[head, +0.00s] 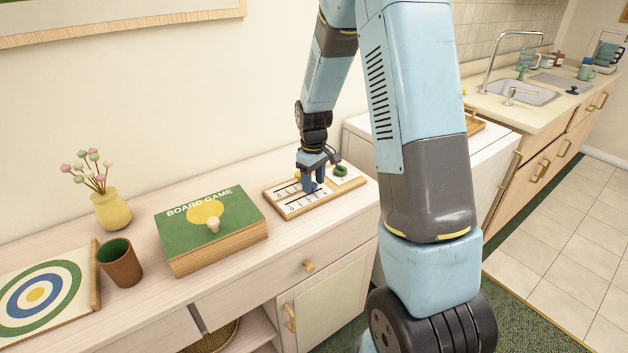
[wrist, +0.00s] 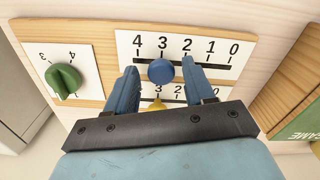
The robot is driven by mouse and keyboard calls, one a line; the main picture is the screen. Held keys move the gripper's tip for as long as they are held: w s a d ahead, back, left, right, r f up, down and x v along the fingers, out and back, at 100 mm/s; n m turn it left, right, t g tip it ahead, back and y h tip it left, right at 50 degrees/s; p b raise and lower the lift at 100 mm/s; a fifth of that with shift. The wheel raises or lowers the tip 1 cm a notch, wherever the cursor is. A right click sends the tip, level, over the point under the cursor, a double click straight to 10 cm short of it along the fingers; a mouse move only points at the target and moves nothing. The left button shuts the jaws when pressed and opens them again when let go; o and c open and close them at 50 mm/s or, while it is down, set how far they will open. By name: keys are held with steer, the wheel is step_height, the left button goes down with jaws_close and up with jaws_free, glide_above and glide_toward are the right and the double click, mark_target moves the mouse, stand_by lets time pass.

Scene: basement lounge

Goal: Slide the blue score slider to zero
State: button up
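The score board (head: 283,212) is a wooden panel with white scale plates, lying on the cabinet top. In the wrist view, the blue score slider (wrist: 160,71) is a round knob on the upper scale, in line with the 3. That scale reads 4, 3, 2, 1, 0 from left to right. My gripper (wrist: 160,66) is open, with one finger left of the blue knob and one right of it, a gap showing on each side. In the head view my gripper (head: 313,184) is low over the board and hides the knob.
A yellow slider (wrist: 157,104) on the lower scale is partly hidden by my gripper. A green dial (wrist: 63,79) is on the board's left in the wrist view. A board game box (head: 208,228), brown cup (head: 120,263) and yellow vase (head: 112,211) stand on the cabinet.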

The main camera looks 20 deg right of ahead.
jaws_close()
stand_by(0.5)
